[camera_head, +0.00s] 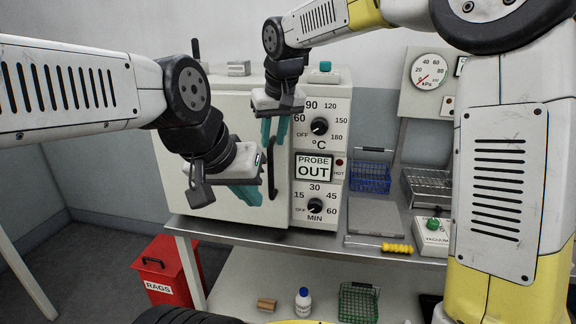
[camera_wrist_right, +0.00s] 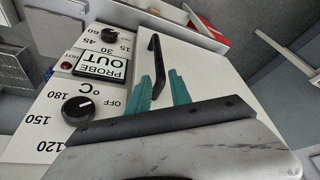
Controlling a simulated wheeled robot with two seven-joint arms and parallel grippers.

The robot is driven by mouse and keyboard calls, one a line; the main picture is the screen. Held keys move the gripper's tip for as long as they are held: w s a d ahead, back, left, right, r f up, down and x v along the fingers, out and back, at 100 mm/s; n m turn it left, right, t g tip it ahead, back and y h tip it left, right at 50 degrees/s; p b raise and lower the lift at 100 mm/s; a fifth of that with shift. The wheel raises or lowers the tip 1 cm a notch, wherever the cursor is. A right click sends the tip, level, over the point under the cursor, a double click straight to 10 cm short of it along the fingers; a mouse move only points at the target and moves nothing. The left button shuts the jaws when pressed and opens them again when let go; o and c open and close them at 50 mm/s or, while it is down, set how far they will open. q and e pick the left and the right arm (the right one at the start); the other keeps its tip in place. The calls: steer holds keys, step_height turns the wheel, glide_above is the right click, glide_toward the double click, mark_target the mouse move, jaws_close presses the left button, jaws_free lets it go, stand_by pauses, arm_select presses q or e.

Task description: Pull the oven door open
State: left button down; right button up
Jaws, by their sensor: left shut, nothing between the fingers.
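The oven door (camera_head: 236,120) is a pale panel left of the control panel and looks closed. Its black upright handle (camera_head: 272,172) is near the door's right edge; it also shows in the right wrist view (camera_wrist_right: 154,50). My right gripper (camera_head: 272,143) is above the handle with teal fingers apart. In the right wrist view its fingertips (camera_wrist_right: 160,75) lie around the near end of the handle; I cannot tell whether they touch it. My left gripper (camera_head: 250,194) is shut and empty, in front of the door and left of the handle's lower end.
The control panel (camera_head: 336,104) has two black knobs and a "PROBE OUT" sign. A blue wire basket (camera_head: 370,177) and a yellow-handled tool (camera_head: 396,248) are right of the oven on the bench. A red rags bin (camera_head: 165,271) stands below left.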

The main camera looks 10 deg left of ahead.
mark_target(269, 164)
steer(key=x, duration=1)
steer(key=shift+f, duration=0.3)
jaws_close()
steer(key=shift+a+r, duration=0.1)
stand_by(0.8)
